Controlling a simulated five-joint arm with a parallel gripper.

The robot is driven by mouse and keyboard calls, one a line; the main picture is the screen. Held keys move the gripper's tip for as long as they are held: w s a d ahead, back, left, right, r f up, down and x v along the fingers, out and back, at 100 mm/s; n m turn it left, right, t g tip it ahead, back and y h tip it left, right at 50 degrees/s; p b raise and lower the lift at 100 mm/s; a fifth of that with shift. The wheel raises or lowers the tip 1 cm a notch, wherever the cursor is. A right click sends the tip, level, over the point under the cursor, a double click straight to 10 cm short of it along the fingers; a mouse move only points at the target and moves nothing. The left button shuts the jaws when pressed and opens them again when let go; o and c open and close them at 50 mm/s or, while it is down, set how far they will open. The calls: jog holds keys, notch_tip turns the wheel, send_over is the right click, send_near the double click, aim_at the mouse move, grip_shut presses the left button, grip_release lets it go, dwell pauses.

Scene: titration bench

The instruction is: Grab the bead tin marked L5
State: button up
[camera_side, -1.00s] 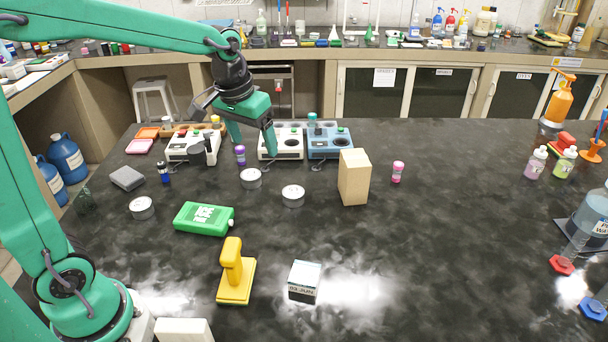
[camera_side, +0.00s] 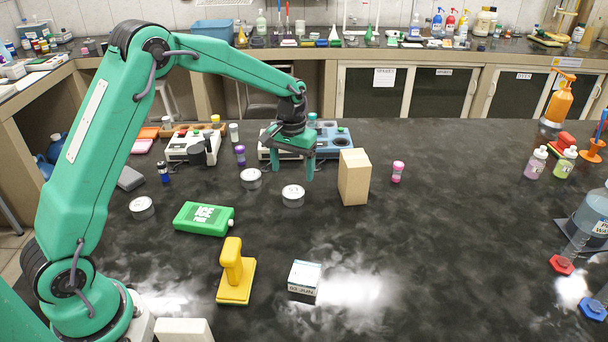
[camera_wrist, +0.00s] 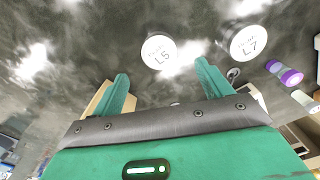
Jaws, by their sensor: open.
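The bead tin marked L5 (camera_wrist: 158,52) is a low round tin with a white lid, lying just past my fingertips in the wrist view, between their lines. In the side view this tin (camera_side: 293,195) stands left of the tan block. A similar tin marked L7 (camera_wrist: 248,42) is to its right in the wrist view and stands behind and left of it in the side view (camera_side: 251,178). My gripper (camera_side: 293,172) is open and empty, behind and above the L5 tin. Both fingers show in the wrist view (camera_wrist: 161,72), apart from the tin.
The tan block (camera_side: 354,177) stands close to the right of the L5 tin. A purple vial (camera_side: 240,155) is behind L7, and instruments (camera_side: 331,143) stand behind my gripper.

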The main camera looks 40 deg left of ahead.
aim_at(293, 191)
jog(key=shift+f, duration=0.2)
jog(key=shift+f, duration=1.2)
jog(key=shift+f, duration=0.15)
jog(key=shift+f, duration=2.45)
jog(key=shift+c, duration=0.5)
jog(key=c, duration=1)
